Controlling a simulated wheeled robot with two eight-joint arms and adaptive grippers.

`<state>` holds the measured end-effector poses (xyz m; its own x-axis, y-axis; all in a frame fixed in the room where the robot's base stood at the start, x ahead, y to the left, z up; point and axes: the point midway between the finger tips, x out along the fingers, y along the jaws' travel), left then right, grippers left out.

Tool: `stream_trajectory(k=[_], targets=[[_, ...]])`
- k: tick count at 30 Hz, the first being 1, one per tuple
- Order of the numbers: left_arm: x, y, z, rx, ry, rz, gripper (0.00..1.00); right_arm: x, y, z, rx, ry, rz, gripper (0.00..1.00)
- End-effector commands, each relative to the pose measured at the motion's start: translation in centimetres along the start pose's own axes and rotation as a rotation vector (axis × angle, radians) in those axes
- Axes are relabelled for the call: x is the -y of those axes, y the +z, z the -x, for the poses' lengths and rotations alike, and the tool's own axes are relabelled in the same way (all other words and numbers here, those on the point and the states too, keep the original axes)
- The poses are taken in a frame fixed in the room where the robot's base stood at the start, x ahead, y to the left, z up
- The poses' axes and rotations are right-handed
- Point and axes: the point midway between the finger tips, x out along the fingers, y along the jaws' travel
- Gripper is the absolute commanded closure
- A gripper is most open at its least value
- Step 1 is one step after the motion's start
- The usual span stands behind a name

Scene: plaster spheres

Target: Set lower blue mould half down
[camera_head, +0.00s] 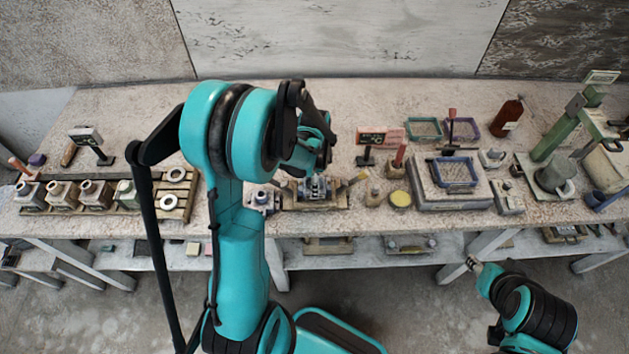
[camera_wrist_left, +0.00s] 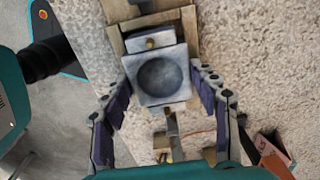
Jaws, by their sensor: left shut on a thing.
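The lower blue mould half (camera_wrist_left: 163,78) is a blue-grey block with a round hollow facing the wrist camera. My left gripper (camera_wrist_left: 163,88) is shut on it, one finger on each side. In the head view the left gripper (camera_head: 316,186) is over the wooden cradle (camera_head: 296,204) near the table's front edge, and the mould half is mostly hidden there. The cradle's wooden frame (camera_wrist_left: 187,20) surrounds the far end in the wrist view. I cannot tell whether the block touches the cradle. My right gripper (camera_head: 475,266) is low in front of the table, its fingers unclear.

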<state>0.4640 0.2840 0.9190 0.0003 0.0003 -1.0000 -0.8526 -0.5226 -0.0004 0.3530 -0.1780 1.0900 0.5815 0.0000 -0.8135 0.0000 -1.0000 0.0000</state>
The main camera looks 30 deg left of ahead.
Motion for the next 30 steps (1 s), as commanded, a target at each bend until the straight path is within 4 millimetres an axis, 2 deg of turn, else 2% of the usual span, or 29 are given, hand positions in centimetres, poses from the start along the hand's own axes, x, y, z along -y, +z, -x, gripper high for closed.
stream_trajectory(k=[30], targets=[[0.0,0.0,-2.1,0.000,0.000,0.000,0.76,0.0,1.1,-1.6,0.000,0.000,0.000,0.60]])
